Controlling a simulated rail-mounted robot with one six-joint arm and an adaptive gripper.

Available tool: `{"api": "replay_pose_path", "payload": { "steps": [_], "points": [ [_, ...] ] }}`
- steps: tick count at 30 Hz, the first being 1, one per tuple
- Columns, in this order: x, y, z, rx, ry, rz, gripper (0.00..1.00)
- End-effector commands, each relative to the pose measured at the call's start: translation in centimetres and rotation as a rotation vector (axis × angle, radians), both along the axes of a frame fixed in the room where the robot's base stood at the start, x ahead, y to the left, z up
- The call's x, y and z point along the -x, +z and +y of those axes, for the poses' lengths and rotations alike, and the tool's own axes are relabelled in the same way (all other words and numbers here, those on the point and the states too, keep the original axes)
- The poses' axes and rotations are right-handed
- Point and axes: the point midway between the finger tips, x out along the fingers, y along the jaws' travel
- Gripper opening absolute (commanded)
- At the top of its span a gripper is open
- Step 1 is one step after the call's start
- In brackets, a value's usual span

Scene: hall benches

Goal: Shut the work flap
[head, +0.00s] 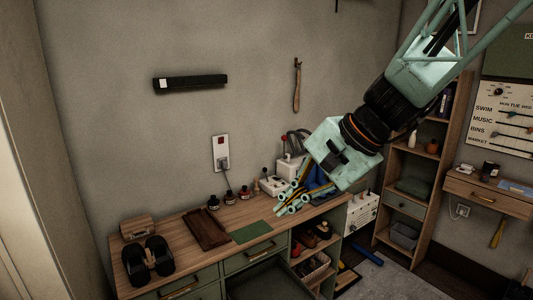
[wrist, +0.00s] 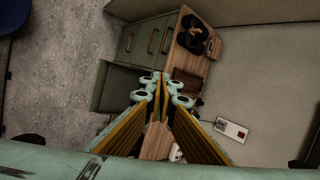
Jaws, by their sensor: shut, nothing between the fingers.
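A dark green panel (head: 270,282), which looks like the work flap, stands out from the bench front below a drawer, partly cut off by the lower picture edge. In the wrist view this green panel (wrist: 115,88) juts out from the bench front, to the left of my fingers. It looks open; its hinge is not clear. My gripper (head: 289,206) is shut and empty in front of the right part of the bench top. In the wrist view its fingertips (wrist: 160,88) are together, with the bench behind them. No contact with the panel shows.
The wooden bench top (head: 185,266) holds a brown tray (head: 206,230), a green mat (head: 252,232), dark ear defenders (head: 147,262) and several small bottles. Open shelves (head: 316,246) are right of the panel. A tall shelf unit (head: 411,158) stands further right. Grey floor (wrist: 50,70) is clear before the bench.

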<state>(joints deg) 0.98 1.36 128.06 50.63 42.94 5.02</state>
Motion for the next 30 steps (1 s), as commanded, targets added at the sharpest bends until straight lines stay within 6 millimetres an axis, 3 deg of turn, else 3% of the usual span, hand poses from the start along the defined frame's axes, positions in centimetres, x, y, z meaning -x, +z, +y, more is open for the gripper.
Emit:
{"api": "replay_pose_path", "payload": {
  "steps": [15, 30],
  "points": [
    [9.9, 1.2, -3.0, 0.188, 0.194, -0.08, 0.0],
    [18.6, 0.9, -7.3, 0.39, 0.361, -0.143, 0.0]
  ]
}}
